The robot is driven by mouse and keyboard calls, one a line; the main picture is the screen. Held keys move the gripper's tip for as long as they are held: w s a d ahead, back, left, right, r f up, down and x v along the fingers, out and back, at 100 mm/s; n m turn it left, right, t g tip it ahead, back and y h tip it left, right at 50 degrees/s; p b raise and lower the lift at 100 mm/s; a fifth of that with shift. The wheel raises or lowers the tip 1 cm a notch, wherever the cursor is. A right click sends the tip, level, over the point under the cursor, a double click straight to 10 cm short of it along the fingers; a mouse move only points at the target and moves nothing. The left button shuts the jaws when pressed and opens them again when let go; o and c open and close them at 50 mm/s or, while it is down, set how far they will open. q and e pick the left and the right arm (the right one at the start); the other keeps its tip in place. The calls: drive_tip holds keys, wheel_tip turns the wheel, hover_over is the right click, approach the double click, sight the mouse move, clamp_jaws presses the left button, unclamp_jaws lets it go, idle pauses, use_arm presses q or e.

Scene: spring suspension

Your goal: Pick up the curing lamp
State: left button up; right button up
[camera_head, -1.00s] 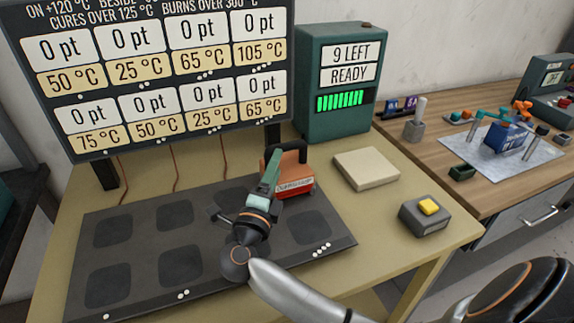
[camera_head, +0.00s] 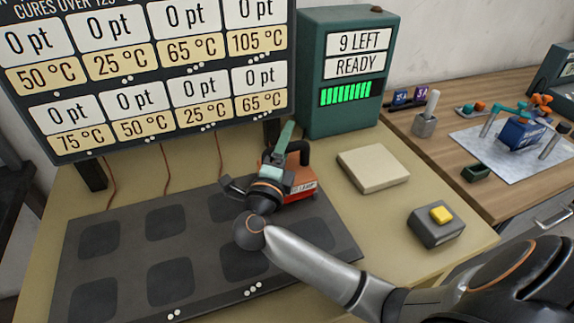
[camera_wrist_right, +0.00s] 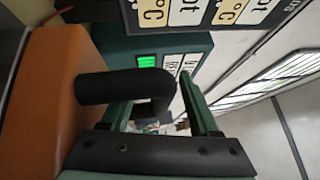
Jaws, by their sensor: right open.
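The curing lamp (camera_head: 301,191) is an orange-red block with a black arched handle and a white label. It stands at the back right of the dark plate. My right gripper (camera_head: 284,142) is at the lamp's left side in the head view, hiding part of its body and handle. In the right wrist view the orange body (camera_wrist_right: 48,95) fills the left side. The black handle (camera_wrist_right: 118,86) reaches across between the two open green fingers (camera_wrist_right: 158,95); I cannot tell if they touch it. My left gripper is out of view.
The dark plate (camera_head: 117,270) has several square pads. A temperature board (camera_head: 150,60) and a green machine (camera_head: 345,110) stand behind. A beige block (camera_head: 372,166) and a grey box with a yellow button (camera_head: 437,228) lie to the right. A wooden bench (camera_head: 497,203) adjoins.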

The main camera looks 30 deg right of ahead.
drive_tip(key=shift+w+d, duration=0.35)
drive_tip(key=shift+d, duration=0.05)
drive_tip(key=shift+s+a+r, duration=0.1)
drive_tip(key=shift+c, duration=0.8)
clamp_jaws()
drive_tip(key=shift+r, duration=0.1)
